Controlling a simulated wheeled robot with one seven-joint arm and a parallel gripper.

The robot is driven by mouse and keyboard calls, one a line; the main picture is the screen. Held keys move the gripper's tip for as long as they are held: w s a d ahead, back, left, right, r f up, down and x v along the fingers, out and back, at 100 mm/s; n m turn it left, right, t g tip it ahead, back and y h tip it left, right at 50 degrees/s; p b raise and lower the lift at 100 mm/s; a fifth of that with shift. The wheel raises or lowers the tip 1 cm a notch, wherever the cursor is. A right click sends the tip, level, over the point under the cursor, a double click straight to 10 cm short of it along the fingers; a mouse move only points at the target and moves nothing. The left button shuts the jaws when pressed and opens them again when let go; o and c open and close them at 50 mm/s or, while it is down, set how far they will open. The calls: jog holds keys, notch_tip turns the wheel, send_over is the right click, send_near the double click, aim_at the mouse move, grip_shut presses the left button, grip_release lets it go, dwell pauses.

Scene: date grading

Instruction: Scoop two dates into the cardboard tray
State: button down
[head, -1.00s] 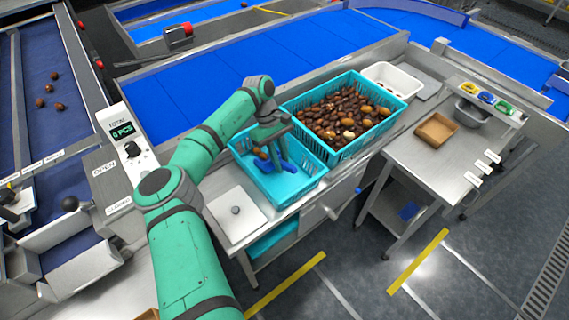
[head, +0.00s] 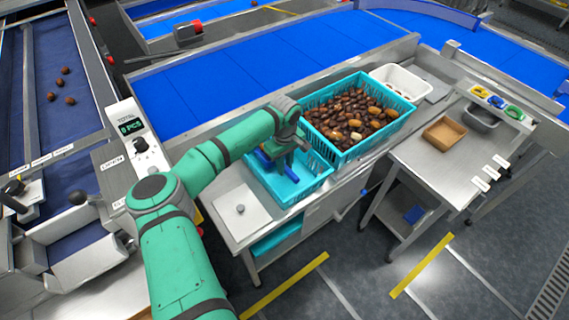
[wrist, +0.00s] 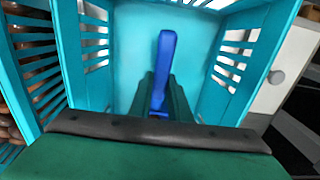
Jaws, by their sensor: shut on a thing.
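My gripper (wrist: 163,100) is shut on a blue scoop-like tool (wrist: 166,58), whose narrow blue part shows between the fingers in the wrist view. In the head view my gripper (head: 276,158) is low over the smaller turquoise crate (head: 312,188), partly hidden by my arm, with blue parts of the tool (head: 290,172) beside it. No date shows on the visible part of the tool. The larger turquoise crate (head: 345,155) just behind holds many brown dates (head: 350,115). The cardboard tray (head: 444,133) stands on the steel table at the right; no dates are visible in it.
A white bin (head: 398,80) stands beyond the date crate. A grey container (head: 481,118) and coloured items on a rack are beyond the tray. A white board (head: 240,208) lies left of the smaller crate. A gap separates the counter from the right table (head: 430,170).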

jog(key=shift+s+d+f+t+y, duration=0.25)
jog(key=shift+f+t+y, duration=0.35)
jog(key=shift+t, duration=0.4)
jog(key=shift+a, duration=0.1)
jog(key=shift+s, duration=0.1)
jog(key=shift+s+d+r+t+y, duration=0.1)
jog(key=shift+s+d+t+y, duration=0.15)
jog(key=shift+t+y, duration=0.25)
jog(key=shift+r, duration=0.15)
jog(key=shift+t+y, duration=0.3)
jog(key=shift+t, duration=0.1)
jog(key=shift+s+d+r, duration=0.1)
jog(key=shift+r, duration=1.7)
jog(key=shift+s+r, duration=0.1)
jog(key=shift+r, duration=1.65)
jog(key=shift+s+d+r, duration=0.1)
jog(key=shift+r, duration=0.4)
